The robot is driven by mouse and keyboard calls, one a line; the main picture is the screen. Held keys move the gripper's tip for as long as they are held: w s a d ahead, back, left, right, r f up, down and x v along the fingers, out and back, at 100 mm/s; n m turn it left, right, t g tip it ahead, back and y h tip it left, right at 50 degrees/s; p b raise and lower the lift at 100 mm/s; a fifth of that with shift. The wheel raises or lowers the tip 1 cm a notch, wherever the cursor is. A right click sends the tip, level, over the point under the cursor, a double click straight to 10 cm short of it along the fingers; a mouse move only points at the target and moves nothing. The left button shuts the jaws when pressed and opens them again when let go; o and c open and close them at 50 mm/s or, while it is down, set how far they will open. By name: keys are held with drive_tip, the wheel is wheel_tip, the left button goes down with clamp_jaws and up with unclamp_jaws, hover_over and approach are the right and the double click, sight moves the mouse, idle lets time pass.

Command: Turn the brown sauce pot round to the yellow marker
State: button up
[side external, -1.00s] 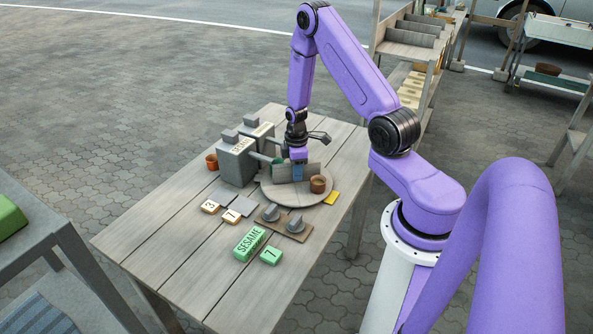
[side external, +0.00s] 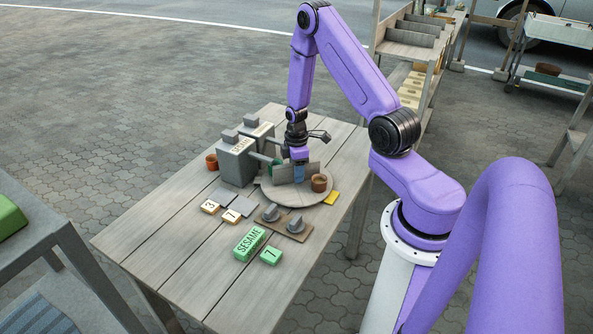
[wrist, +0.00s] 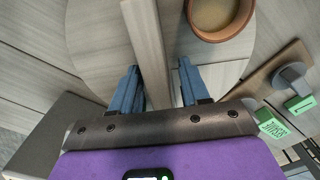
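The brown sauce pot (side external: 319,184) stands upright on the round wooden turntable (side external: 301,201), near its right edge. It also shows at the top of the wrist view (wrist: 218,14). The yellow marker (side external: 332,198) lies on the table just beyond the turntable's right rim, close to the pot. An upright divider board (wrist: 150,45) stands on the turntable. My gripper (wrist: 160,80) points down with its blue fingers apart, one on each side of the board. The left finger is close to the board; a gap shows at the right finger. Contact is hard to tell.
Two grey dispensers (side external: 237,158) stand behind and left of the turntable, with spouts reaching over it. An orange pot (side external: 211,161) is beside them. Knobs (side external: 283,220), numbered tiles (side external: 220,211) and a green SESAME block (side external: 250,243) lie in front. The table's near left is clear.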

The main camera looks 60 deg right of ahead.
wheel_tip(320, 180, up, 17)
drive_tip(key=shift+r, duration=0.2)
idle(0.8)
drive_tip(key=s+a+r+n, duration=0.1)
drive_tip(key=s+a+r, duration=0.1)
drive_tip(key=a, duration=0.7)
drive_tip(key=s+a+r+n, duration=0.1)
drive_tip(key=s+a+r, duration=0.2)
drive_tip(key=a, duration=0.6)
drive_tip(key=s+a+r, duration=0.1)
drive_tip(key=s+a, duration=0.2)
drive_tip(key=s, duration=0.6)
drive_tip(key=s+a+r+n, duration=0.1)
drive_tip(key=s+a, duration=0.3)
drive_tip(key=s, duration=0.5)
drive_tip(key=shift+a+r+n, duration=0.15)
drive_tip(key=shift+r+n, duration=0.1)
drive_tip(key=shift+n, duration=0.05)
